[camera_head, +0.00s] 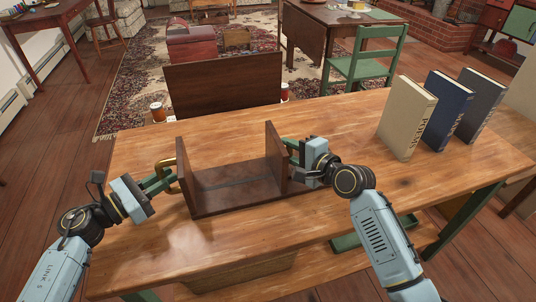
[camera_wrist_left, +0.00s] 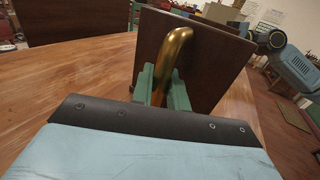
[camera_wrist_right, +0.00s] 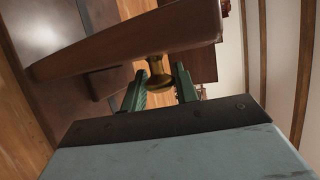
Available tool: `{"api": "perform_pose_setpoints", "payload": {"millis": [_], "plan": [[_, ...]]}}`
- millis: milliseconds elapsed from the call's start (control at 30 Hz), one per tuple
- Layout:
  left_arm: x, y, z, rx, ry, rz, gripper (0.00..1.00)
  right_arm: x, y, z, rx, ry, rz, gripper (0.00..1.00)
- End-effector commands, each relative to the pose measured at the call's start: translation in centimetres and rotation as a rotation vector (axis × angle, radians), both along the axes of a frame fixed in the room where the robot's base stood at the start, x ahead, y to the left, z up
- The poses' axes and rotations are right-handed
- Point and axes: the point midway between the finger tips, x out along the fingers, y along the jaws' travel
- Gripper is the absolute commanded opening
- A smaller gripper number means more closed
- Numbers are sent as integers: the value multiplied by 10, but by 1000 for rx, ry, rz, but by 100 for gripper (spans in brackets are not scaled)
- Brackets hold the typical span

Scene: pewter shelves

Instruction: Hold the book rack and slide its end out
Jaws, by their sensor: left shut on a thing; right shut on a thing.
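The dark wooden book rack (camera_head: 240,184) stands on the table with a flat base and two upright ends. A curved brass handle (camera_wrist_left: 178,58) is on its left end (camera_head: 183,172). My left gripper (camera_head: 168,182) is shut on this handle, its green fingers on either side in the left wrist view (camera_wrist_left: 163,85). A brass knob (camera_wrist_right: 158,76) is on the right end (camera_head: 275,152). My right gripper (camera_head: 294,157) is shut on the knob; the head view hides the knob. The rack is empty.
Three upright books, beige (camera_head: 405,118), blue (camera_head: 448,110) and grey (camera_head: 482,103), stand on the wooden table (camera_head: 340,235) at the right. The tabletop around the rack is clear.

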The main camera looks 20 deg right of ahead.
Motion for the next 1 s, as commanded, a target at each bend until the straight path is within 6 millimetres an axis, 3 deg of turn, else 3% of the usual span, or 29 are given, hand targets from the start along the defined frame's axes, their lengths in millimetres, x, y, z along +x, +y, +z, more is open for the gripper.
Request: {"api": "perform_pose_setpoints", "payload": {"millis": [33, 200, 400, 600, 967, 1000], "plan": [[1, 3, 0, 2, 0, 7, 0, 0, -20, -2, -9, 4, -8, 0], [2, 3, 0, 3, -1, 8, 0, 0, -63, -2, -9, 6, -6, 0], [2, 4, 0, 3, -1, 9, 0, 0, -99, -2, -7, 5, -4, 0], [2, 4, 0, 3, -1, 9, 0, -1, -115, -2, -3, 5, -3, 0], [2, 4, 0, 3, -1, 10, 0, -1, -118, -1, -3, 4, -3, 0], [2, 4, 0, 3, -1, 10, 0, -1, -118, -1, -1, 4, -3, 31]]}}
